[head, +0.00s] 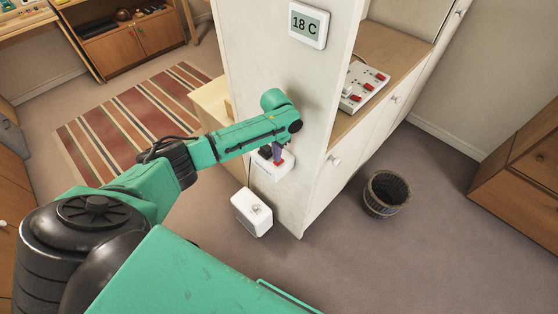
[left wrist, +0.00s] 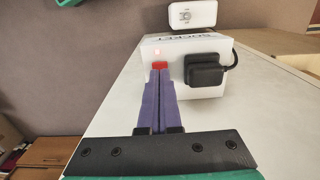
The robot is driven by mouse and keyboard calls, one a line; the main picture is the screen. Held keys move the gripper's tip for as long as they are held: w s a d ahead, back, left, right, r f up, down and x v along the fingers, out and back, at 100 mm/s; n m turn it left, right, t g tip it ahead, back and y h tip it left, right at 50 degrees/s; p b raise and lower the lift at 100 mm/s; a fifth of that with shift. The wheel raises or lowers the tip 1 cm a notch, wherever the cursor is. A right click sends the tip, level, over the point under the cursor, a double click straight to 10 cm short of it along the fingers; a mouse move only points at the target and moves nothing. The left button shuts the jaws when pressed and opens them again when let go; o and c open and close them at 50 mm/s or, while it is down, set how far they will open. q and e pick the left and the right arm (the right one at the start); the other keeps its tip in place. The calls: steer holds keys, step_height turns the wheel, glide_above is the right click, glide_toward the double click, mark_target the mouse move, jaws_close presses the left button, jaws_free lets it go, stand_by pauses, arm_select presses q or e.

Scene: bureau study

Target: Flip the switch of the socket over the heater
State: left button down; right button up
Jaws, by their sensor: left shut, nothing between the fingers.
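The white socket (head: 272,168) is mounted low on the end panel of the cabinet, above the small white heater (head: 252,212). In the left wrist view the socket (left wrist: 190,44) shows a red switch (left wrist: 160,65), a small glowing red light beside it, and a black plug (left wrist: 205,69) with a cord. The heater (left wrist: 193,14) is beyond it. My left gripper (head: 278,153) is at the socket. Its purple fingers are shut and empty, with the tips (left wrist: 160,73) at the red switch; I cannot tell whether they touch it. My right gripper is out of view.
A thermostat display (head: 308,25) reading 18 C is higher on the panel. A wicker basket (head: 386,193) stands on the floor to the right. A striped rug (head: 135,125) lies behind my arm.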

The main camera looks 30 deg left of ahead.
arm_select(q)
steer(key=shift+s+f+b, duration=0.1)
steer(key=shift+f+b, duration=0.45)
steer(key=shift+f, duration=0.4)
steer(key=shift+r, duration=0.1)
step_height(320, 180, up, 7)
steer(key=p, duration=0.8)
stand_by(0.5)
